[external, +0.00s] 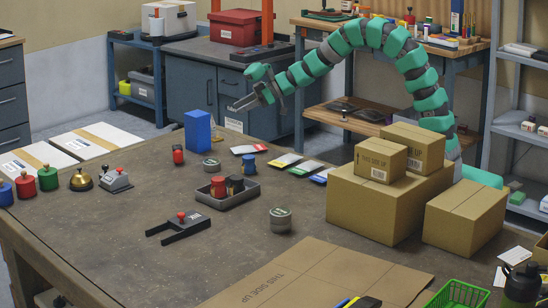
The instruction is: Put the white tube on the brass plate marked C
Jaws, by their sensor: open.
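My gripper (255,99) is open and empty, held in the air above the far part of the table. The green and grey arm arches down to it from the right. I cannot make out a white tube in this view. I also cannot make out a brass plate or a letter C; either may be hidden or too small to tell. Two short round tins with pale lids stand on the table, one near the middle (280,220) and one farther back (211,164).
A grey tray (228,201) holding small cylinders and a black forked tool (178,230) lie mid-table. A blue block (198,131) stands behind. Cardboard boxes (362,208) crowd the right. A brass bell (82,180) and coloured knobbed pieces are at left. The near-left tabletop is clear.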

